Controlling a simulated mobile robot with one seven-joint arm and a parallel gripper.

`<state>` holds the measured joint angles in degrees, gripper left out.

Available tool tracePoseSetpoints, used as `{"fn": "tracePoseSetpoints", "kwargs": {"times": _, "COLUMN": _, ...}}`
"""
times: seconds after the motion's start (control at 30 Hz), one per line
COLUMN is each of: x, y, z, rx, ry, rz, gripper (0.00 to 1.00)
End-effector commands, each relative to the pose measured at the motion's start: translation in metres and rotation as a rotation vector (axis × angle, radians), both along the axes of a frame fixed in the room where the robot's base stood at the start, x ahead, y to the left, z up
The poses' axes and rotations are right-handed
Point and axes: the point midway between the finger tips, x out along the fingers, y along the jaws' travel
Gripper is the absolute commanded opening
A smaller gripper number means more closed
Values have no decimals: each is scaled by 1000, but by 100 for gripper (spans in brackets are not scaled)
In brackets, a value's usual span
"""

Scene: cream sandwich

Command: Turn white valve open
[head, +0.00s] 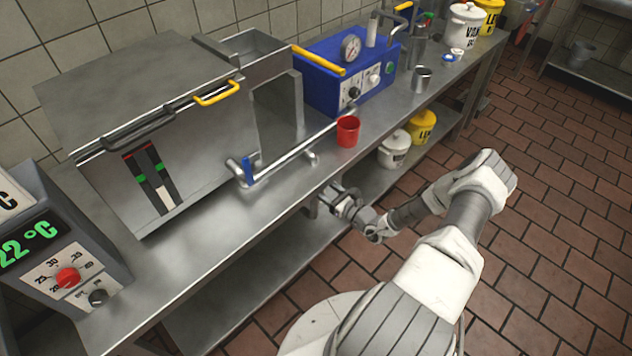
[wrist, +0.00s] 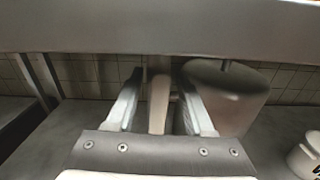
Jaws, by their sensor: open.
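My gripper (head: 328,197) is at the front edge of the steel table, partly under its top in the head view. In the wrist view my gripper (wrist: 161,82) is open, with one finger on each side of a pale upright bar.
The tabletop edge (wrist: 160,40) runs above my fingers. A grey rounded vessel (wrist: 228,92) hangs close to the right finger. A white pot (head: 394,150) stands on the lower shelf. A blue-handled valve (head: 248,172) and red cup (head: 347,132) are above.

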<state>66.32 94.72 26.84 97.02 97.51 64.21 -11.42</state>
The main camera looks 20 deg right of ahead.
Motion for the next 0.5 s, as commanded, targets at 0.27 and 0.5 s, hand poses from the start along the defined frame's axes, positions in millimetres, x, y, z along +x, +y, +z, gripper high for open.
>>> {"fn": "tracePoseSetpoints", "kwargs": {"times": 0.27, "x": -59, "y": -23, "z": 0, "rx": 0, "ry": 3, "rz": -5, "gripper": 52}}
{"fn": "tracePoseSetpoints", "kwargs": {"times": 0.5, "x": -113, "y": -42, "z": 0, "rx": -1, "ry": 3, "rz": -5, "gripper": 52}}
